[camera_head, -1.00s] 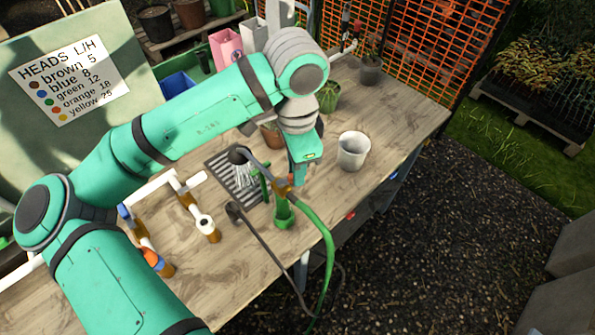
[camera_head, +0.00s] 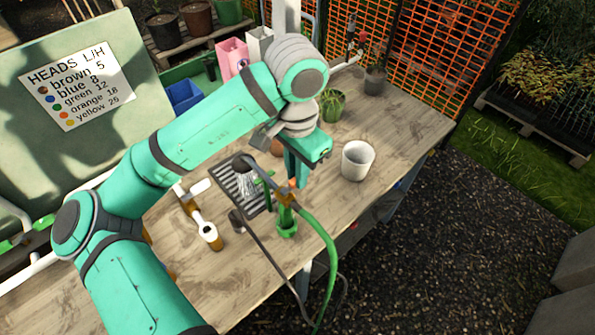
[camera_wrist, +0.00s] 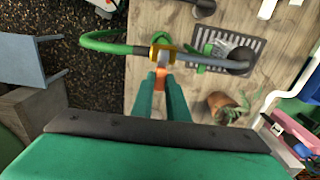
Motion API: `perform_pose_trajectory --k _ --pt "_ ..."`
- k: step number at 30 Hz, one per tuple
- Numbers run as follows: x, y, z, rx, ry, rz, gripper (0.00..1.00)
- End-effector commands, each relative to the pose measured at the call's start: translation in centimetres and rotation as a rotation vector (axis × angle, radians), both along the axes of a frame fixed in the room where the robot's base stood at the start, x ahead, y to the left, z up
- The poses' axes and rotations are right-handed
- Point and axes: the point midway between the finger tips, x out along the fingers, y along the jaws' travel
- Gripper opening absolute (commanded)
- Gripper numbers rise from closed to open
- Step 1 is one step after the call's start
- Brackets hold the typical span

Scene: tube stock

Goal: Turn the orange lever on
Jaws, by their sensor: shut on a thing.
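An orange lever (camera_wrist: 160,74) sits on the brass fitting of a hose lance, between my fingertips in the wrist view. My gripper (camera_wrist: 160,88) is shut on it, a finger on either side. In the head view the gripper (camera_head: 298,182) points down at the fitting, and only a little orange (camera_head: 289,186) shows there. The lance's grey shower head (camera_head: 243,162) is over a dark drain grate (camera_head: 226,178), with pale streaks like spray below it. The green hose (camera_head: 325,243) runs from the fitting over the table's front edge.
A green cup-like holder (camera_head: 287,229) stands below the lance. A white pot (camera_head: 357,161) is right of the gripper. The wooden table (camera_head: 400,125) has free room at right.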

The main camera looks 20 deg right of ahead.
Motion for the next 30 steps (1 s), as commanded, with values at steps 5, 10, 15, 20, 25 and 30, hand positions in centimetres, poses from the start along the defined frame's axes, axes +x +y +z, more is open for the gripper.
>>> perform_pose_trajectory --k 5,10,15,20,25,30 --pt "0.0 0.0 0.0 0.0 -0.001 0.0 0.0" --pt "0.0 0.0 0.0 0.0 -0.001 -0.001 0.33" --pt "0.0 0.0 0.0 0.0 -0.001 -0.001 0.33" --pt "0.0 0.0 0.2 0.001 -0.002 -0.001 0.33" --pt "0.0 0.0 2.0 0.001 -0.003 -0.002 0.33" --pt "0.0 0.0 5.2 0.002 -0.005 -0.001 0.33"
